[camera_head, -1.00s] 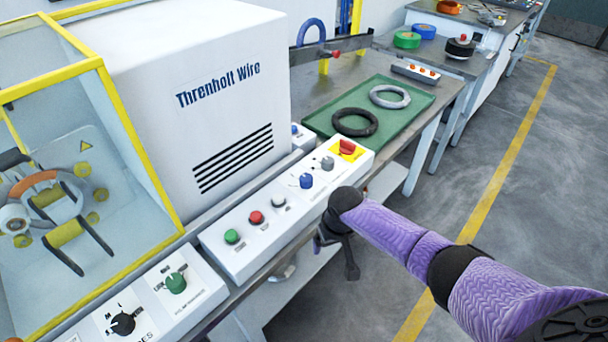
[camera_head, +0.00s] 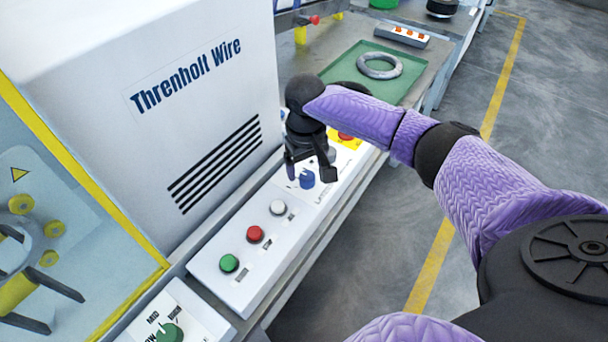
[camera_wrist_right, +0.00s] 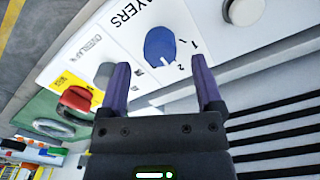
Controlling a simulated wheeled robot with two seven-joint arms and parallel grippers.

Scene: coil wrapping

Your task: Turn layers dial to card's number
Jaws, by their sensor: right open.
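The layers dial (camera_head: 307,178) is a blue knob on the white control panel. In the right wrist view the dial (camera_wrist_right: 160,47) sits beside printed numerals, of which 1 and 2 are readable, under lettering ending in "AYERS". My right gripper (camera_head: 309,176) is open at the dial in the head view. In the wrist view the two purple fingers of the right gripper (camera_wrist_right: 160,66) stand apart, with the dial between and just beyond their tips; I cannot tell whether they touch it. No number card can be made out. My left gripper is not in view.
Green (camera_head: 229,263), red (camera_head: 255,233) and white (camera_head: 278,207) buttons line the panel. A grey knob (camera_wrist_right: 104,74) and a red switch on yellow (camera_wrist_right: 76,99) lie close to the right gripper. The white machine housing (camera_head: 200,100) rises behind the panel.

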